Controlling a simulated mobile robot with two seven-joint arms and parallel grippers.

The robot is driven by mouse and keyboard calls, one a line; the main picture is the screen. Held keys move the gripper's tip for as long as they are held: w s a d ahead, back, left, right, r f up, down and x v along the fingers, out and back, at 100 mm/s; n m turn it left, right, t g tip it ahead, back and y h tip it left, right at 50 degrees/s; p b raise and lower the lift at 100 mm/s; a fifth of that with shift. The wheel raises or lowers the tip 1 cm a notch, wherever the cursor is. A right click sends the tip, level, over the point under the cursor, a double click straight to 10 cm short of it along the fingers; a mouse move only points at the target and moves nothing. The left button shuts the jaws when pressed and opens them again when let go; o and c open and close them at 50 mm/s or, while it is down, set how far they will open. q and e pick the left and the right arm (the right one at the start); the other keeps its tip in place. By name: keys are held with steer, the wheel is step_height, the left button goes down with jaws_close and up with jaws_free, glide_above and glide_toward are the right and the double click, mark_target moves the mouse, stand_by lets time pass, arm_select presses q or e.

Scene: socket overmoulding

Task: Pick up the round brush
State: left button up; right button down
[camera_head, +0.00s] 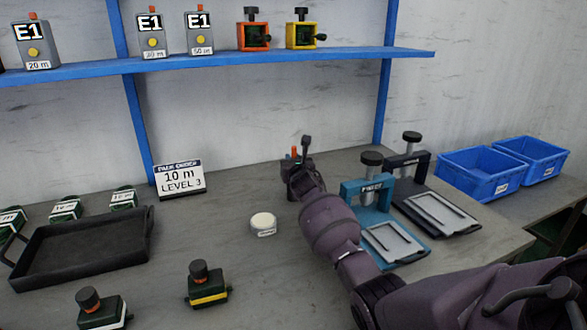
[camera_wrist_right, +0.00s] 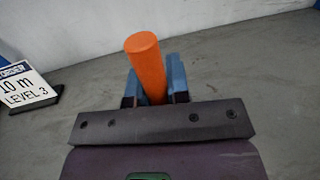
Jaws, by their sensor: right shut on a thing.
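The round brush shows only as an orange cylindrical handle (camera_wrist_right: 147,66), upright and slightly tilted in the right wrist view. Its top also shows in the head view (camera_head: 294,152). Its lower end is hidden behind the gripper, so I cannot tell whether it touches the bench. My right gripper (camera_wrist_right: 153,88) is shut on the handle, with a blue finger on each side. In the head view my right gripper (camera_head: 294,168) is at the back middle of the bench, largely hidden by its own wrist. My left gripper is not in view.
A white round tub (camera_head: 263,224) stands left of my right arm. A teal press (camera_head: 367,198) and a black press (camera_head: 410,170) stand close to its right. A sign (camera_head: 180,178), black tray (camera_head: 85,247) and blue bins (camera_head: 482,172) are farther out. A blue shelf (camera_head: 230,59) runs above.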

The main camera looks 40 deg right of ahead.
arm_select(q)
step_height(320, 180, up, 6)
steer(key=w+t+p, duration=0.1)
steer(key=p, duration=0.5)
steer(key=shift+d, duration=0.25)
arm_select(e)
step_height(320, 180, up, 20)
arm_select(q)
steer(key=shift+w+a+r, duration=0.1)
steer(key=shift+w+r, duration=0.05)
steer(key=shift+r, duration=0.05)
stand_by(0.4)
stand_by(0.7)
